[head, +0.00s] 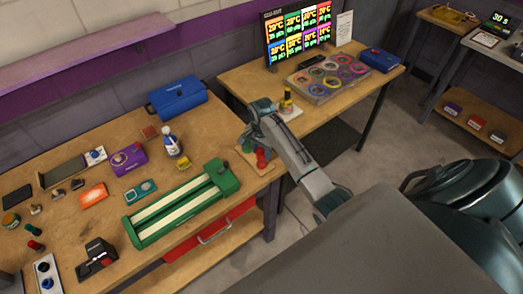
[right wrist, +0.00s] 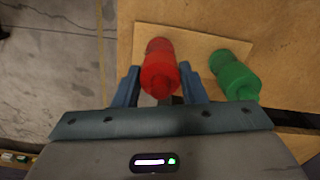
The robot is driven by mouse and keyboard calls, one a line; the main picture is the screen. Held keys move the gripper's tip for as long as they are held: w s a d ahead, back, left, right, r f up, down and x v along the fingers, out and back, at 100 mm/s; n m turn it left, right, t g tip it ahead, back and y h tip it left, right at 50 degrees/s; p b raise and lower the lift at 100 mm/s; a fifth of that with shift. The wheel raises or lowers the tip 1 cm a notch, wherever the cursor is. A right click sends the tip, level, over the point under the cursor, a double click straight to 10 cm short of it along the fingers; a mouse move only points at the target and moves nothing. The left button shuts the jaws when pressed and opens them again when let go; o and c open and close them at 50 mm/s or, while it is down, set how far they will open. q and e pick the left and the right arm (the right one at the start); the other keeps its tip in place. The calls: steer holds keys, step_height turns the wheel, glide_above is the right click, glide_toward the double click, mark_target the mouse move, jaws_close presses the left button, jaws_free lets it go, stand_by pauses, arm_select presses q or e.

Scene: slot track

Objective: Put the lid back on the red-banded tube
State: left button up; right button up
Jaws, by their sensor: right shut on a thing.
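My right gripper (right wrist: 159,88) is shut on a red knobbed piece (right wrist: 158,66), which sits between its two blue-grey fingers. The red piece also shows in the head view (head: 262,158), below my right wrist at the right end of the near bench. A similar green piece (right wrist: 234,75) stands just right of the gripper in the wrist view, on the same pale board (right wrist: 205,45). Whether the red piece touches the board is hard to tell. A small red and dark piece (head: 35,245) lies at the far left of the bench. I cannot make out which item is the red-banded tube.
A green slotted track (head: 180,208) lies along the bench's front edge. A white and blue bottle (head: 171,143), a purple box (head: 128,158) and a blue case (head: 177,96) stand behind it. The second table holds a yellow bottle (head: 287,102) and a screen (head: 299,35).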

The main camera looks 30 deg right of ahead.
steer(key=shift+f, duration=0.1)
stand_by(0.7)
steer(key=o, duration=1.5)
steer(key=shift+r, duration=3.55)
jaws_close()
steer(key=shift+f, duration=0.2)
